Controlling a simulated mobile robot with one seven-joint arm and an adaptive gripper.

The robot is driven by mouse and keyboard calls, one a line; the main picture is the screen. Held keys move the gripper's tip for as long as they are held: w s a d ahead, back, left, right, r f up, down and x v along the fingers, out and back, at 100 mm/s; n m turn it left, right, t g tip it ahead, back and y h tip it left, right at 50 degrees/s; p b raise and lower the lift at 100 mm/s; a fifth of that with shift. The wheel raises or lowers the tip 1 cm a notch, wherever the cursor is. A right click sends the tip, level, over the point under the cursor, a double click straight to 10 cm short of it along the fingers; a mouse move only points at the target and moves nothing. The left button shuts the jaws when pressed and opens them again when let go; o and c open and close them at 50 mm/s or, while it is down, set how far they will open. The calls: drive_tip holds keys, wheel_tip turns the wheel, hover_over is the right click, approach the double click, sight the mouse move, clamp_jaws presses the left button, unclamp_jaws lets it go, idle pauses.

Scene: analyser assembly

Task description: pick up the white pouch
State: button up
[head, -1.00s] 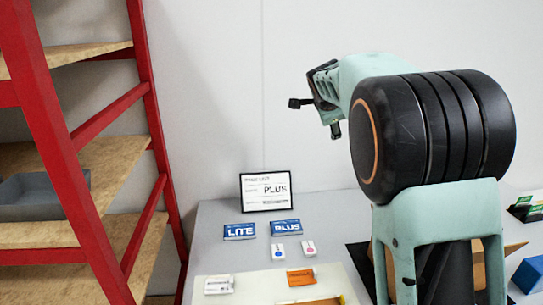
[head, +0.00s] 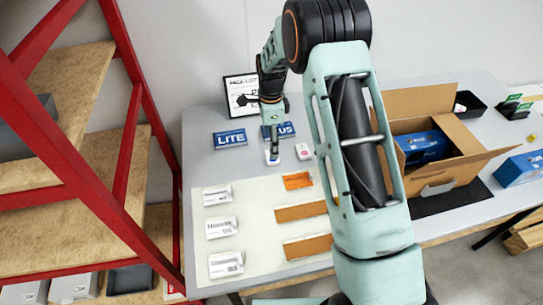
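Several white packets with printed labels lie in a column on the left of the pale mat: a far white pouch (head: 217,195), a middle one (head: 222,228) and a near one (head: 227,264). I cannot tell which is meant. My gripper (head: 273,154) points down over the table, beyond the mat and to the right of the far pouch. Its tips are at or just above a small white device (head: 272,159), which they partly cover. The fingers are too small to tell open from shut. No pouch is at the gripper.
Orange (head: 297,181) and brown pieces lie on the mat (head: 255,205). A second white device (head: 304,152), a blue LITE box (head: 230,138) and a PLUS box (head: 286,130) lie behind. An open carton (head: 462,135) stands right; a red shelf rack (head: 128,60) stands left.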

drive_tip(key=shift+d+f+p, duration=0.2)
drive_tip(key=shift+f+p, duration=0.55)
drive_tip(key=shift+f, duration=2.15)
drive_tip(key=shift+c, duration=0.6)
drive_tip(key=c, duration=0.9)
drive_tip(key=shift+c, duration=0.2)
